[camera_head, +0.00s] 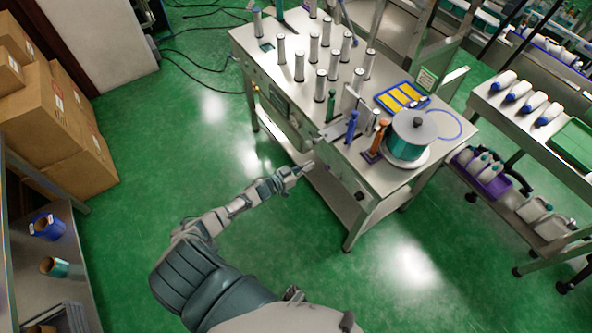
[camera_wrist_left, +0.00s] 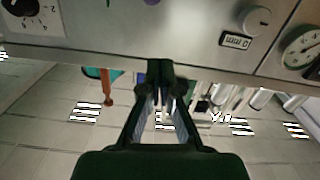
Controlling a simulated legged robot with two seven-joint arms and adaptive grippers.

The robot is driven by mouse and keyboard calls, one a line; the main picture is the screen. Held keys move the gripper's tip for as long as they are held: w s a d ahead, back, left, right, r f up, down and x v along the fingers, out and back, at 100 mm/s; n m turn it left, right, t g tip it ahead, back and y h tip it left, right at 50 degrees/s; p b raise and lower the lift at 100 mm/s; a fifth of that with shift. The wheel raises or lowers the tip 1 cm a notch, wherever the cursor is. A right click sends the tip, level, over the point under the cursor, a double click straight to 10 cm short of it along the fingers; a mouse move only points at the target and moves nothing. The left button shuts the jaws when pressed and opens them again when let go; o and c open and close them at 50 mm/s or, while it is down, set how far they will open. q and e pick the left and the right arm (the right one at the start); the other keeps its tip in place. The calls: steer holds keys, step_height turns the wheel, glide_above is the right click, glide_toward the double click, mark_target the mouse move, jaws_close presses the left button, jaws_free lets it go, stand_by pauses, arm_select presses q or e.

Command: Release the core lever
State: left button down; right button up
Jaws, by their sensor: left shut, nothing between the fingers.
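The steel machine table (camera_head: 312,103) stands ahead with its front panel toward me. A blue upright lever (camera_head: 352,126) and an orange upright lever (camera_head: 378,138) stand near its front edge; nothing marks which is the core lever. The orange one also shows in the left wrist view (camera_wrist_left: 107,88), left of the fingers. My left gripper (camera_head: 304,168) is shut and empty, in front of the table's front edge and apart from both levers. In the left wrist view its fingertips (camera_wrist_left: 161,78) meet below the panel in the picture. My right gripper is out of view.
A teal spool (camera_head: 405,145) with a grey top sits right of the orange lever. Several steel posts (camera_head: 299,66) stand on the table. A blue tray with yellow pieces (camera_head: 403,96) lies behind. Boxes (camera_head: 55,125) stand far left. The green floor (camera_head: 130,215) is open at left.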

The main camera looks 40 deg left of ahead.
arm_select(q)
steer(key=v, duration=0.4)
steer(key=shift+s+d+r, duration=0.2)
steer(key=shift+d, duration=0.05)
steer(key=shift+a+f, duration=0.1)
steer(key=shift+a, duration=0.2)
steer(key=s+d+f+n+g+y, duration=0.1)
steer(key=s+d+f+g+y, duration=0.25)
steer(key=s+f, duration=0.65)
steer(key=s+d+f+n+g+y, duration=0.15)
steer(key=s+f+g, duration=0.35)
steer(key=f, duration=0.8)
steer(key=s+d+f+g, duration=0.2)
steer(key=s+d+f, duration=0.1)
steer(key=s, duration=0.5)
steer(key=s+d+f+m+g, duration=0.1)
steer(key=s+d+f, duration=0.3)
steer(key=s, duration=0.4)
steer(key=s+d+f+m+g, duration=0.1)
steer(key=s+d+f+g, duration=0.2)
steer(key=s, duration=0.5)
steer(key=shift+d+f+y, duration=0.35)
steer(key=shift+f+y, duration=0.05)
